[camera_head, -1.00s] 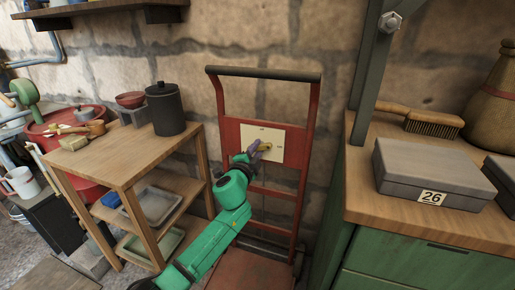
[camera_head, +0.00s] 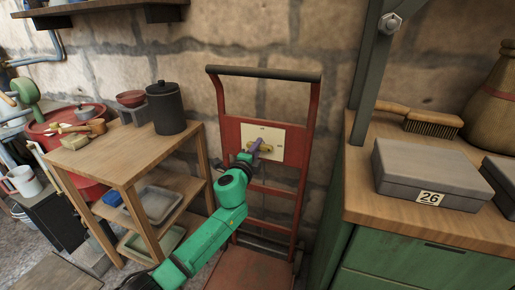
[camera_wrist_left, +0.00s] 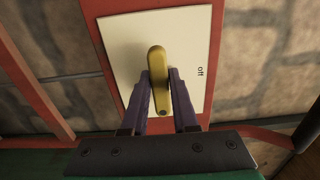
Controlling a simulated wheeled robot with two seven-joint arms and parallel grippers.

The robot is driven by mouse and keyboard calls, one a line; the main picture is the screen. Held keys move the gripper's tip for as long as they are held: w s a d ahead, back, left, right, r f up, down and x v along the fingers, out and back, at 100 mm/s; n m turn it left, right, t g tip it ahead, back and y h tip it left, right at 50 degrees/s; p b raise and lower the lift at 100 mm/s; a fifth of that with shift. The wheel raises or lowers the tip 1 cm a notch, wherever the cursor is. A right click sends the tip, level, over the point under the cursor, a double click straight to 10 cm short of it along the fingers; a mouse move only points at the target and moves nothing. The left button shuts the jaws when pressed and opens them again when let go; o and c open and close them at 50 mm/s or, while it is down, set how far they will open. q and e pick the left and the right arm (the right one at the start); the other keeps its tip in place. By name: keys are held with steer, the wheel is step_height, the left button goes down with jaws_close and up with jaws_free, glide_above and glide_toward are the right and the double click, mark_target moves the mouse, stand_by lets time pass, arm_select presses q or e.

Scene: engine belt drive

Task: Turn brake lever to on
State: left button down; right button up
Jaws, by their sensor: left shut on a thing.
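The brake lever is a yellow handle (camera_wrist_left: 157,60) on a cream plate (camera_wrist_left: 122,45) marked "off" at its right side in the left wrist view. In the head view the plate (camera_head: 274,134) is fixed to the red frame, and the lever (camera_head: 266,149) lies roughly sideways across it. My left gripper (camera_head: 254,147) is shut on the lever. Its two purple fingers (camera_wrist_left: 163,95) sit on either side of the handle in the wrist view. The plate's small labels are too small to read in the head view. My right gripper is not in view.
The red hand-truck-like frame (camera_head: 229,130) stands against the stone wall. A wooden shelf table (camera_head: 105,165) stands to its left, carrying a dark canister (camera_head: 165,110). A green workbench (camera_head: 430,243) with a grey box (camera_head: 430,172) stands to its right.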

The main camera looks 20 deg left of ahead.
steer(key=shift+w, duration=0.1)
arm_select(q)
steer(key=c, duration=0.7)
jaws_free()
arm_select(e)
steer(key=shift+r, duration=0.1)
arm_select(q)
steer(key=shift+s, duration=0.1)
steer(key=s, duration=0.4)
steer(key=s+p, duration=0.1)
steer(key=s, duration=0.4)
steer(key=s+a+p, duration=0.1)
steer(key=s, duration=0.4)
steer(key=shift+s, duration=0.15)
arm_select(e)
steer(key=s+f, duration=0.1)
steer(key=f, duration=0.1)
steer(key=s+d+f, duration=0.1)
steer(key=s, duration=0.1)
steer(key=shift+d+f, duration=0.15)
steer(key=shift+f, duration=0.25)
